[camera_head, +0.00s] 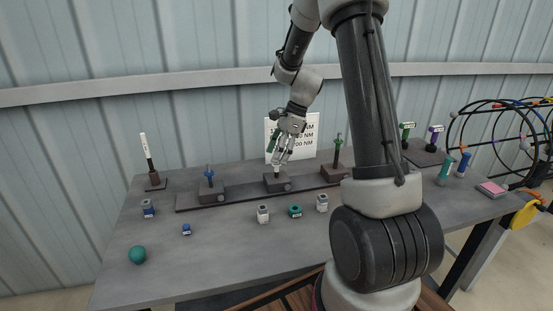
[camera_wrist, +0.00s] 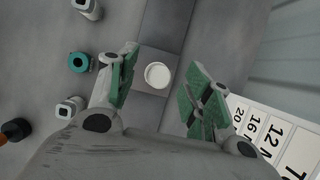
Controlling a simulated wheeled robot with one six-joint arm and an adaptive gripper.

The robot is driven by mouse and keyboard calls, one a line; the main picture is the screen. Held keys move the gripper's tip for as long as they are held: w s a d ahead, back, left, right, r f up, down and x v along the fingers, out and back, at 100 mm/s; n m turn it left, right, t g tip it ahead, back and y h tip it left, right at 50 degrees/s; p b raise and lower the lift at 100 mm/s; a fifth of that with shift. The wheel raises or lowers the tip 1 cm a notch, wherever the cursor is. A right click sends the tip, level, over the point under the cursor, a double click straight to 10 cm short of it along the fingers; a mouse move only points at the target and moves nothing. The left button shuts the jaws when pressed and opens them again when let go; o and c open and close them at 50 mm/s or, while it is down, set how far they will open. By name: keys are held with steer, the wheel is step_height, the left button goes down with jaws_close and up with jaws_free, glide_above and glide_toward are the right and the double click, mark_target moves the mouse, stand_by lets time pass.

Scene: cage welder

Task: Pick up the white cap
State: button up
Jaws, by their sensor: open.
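The white cap (camera_wrist: 157,75) is a small round disc seen from above in the wrist view. It sits on a dark block (camera_wrist: 152,55) between my open fingers. My gripper (camera_wrist: 160,60) is open, with green pads on both sides of the cap and clear space between. In the head view, my gripper (camera_head: 283,156) points down just above the middle block (camera_head: 276,184). The cap (camera_head: 277,171) shows there only as a small pale spot under the fingers. I cannot tell the exact height gap.
White nuts (camera_head: 263,214), a teal nut (camera_head: 295,211) and a teal ball (camera_head: 137,255) lie in front. A torque sign (camera_head: 308,130) stands behind. The front left table is mostly free.

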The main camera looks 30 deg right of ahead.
steer(key=c, duration=0.8)
